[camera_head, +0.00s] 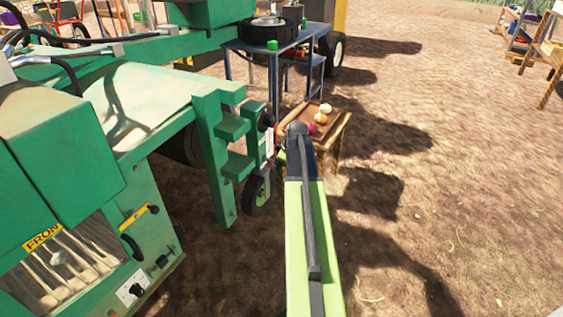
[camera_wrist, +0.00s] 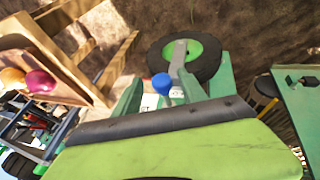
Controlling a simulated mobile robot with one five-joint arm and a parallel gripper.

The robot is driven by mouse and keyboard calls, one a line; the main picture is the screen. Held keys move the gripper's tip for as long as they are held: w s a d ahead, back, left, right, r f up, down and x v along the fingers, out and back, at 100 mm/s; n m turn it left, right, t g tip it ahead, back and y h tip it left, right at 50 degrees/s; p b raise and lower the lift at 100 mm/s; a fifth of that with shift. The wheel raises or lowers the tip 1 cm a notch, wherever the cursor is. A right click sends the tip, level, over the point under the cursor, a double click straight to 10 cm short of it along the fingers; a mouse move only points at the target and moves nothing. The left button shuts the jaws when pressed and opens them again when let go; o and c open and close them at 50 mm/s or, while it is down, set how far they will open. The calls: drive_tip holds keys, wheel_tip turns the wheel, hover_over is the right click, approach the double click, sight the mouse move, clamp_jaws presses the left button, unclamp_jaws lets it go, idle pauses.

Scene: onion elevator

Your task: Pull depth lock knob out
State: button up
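A blue knob (camera_wrist: 162,84) shows in the wrist view, in front of the small gauge wheel and next to a white plate. It appears seated on its stem; how far out it stands I cannot tell. In the head view, a dark round end (camera_head: 267,119) by the white plate (camera_head: 269,141) on the green bracket may be this knob. My light-green arm reaches forward beside the bracket in the head view, and my arm's green and black link fills the bottom of the wrist view. No contact with the knob is visible.
The green machine (camera_head: 160,80) fills the left. A small wheel (camera_head: 256,192) hangs under its bracket. A wooden table (camera_head: 297,120) with onions stands just beyond my arm, a blue table (camera_head: 240,45) behind it. Bare ground lies open to the right.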

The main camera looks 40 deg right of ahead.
drive_tip(key=shift+w+a, duration=0.1)
drive_tip(key=shift+w, duration=0.05)
drive_tip(key=p+v, duration=1.5)
drive_tip(key=v, duration=0.2)
drive_tip(key=shift+s, duration=0.25)
drive_tip(key=shift+r, duration=0.1)
